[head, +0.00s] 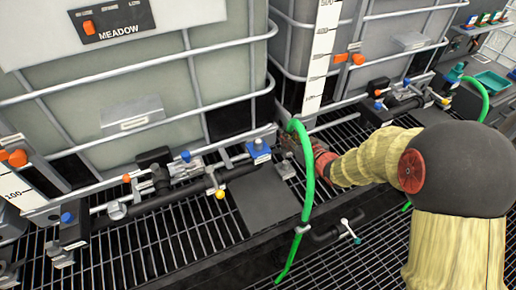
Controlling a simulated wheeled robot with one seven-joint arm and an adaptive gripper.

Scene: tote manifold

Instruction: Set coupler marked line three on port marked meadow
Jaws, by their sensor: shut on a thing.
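The sign marked MEADOW (113,22) is on the left tote (140,90). Below it a dark pipe with valves (180,196) runs along the tote's front to a blue-topped fitting (259,148). I cannot tell for sure which part is the port. My gripper (291,146) is just right of this fitting, low in front of the gap between the totes. It is shut on the end piece of a green hose (307,185). The coupler itself is mostly hidden by the hose and fingers, and no line marking can be read.
The right tote (385,45) has its own pipe and valves (400,100). Another green hose (484,95) and a teal tray (492,81) are at the far right. A dark plate (265,200) lies on the grating below the fitting. A small valve (347,229) stands near the front edge.

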